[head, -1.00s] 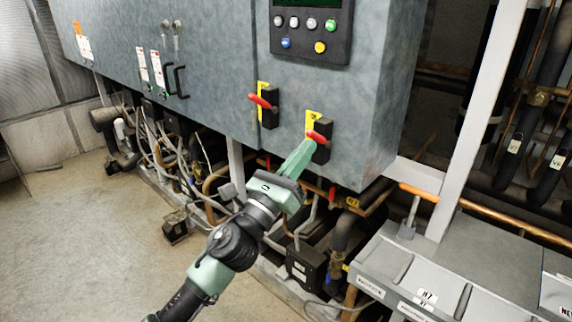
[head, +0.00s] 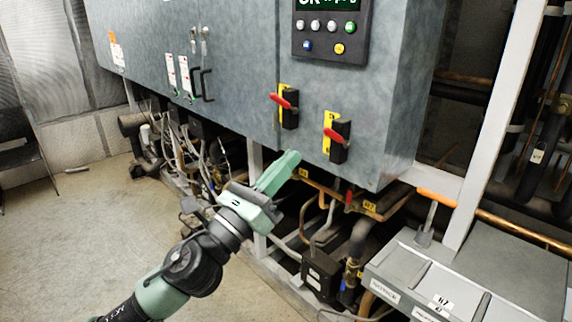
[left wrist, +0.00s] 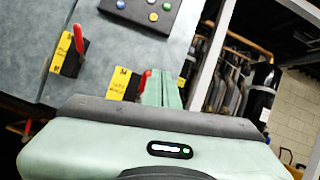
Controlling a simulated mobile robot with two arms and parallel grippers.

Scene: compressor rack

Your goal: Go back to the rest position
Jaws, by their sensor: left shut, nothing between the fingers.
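My left gripper (head: 292,160) is shut and empty in the head view. The left switch (head: 285,102) and the right switch (head: 337,137) sit on yellow plates on the cabinet front. The fingers are apart from both handles in the head view. In the left wrist view the closed fingers (left wrist: 162,88) point up the picture, with a red handle (left wrist: 143,82) just left of them. My right gripper is not in view.
A control panel (head: 331,30) with several coloured buttons is above the switches. Pipes, cables and a black box (head: 321,275) fill the space under the cabinet. A grey bin rack (head: 500,270) and an orange-handled tool (head: 430,215) are at the right. The floor (head: 90,240) at left is clear.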

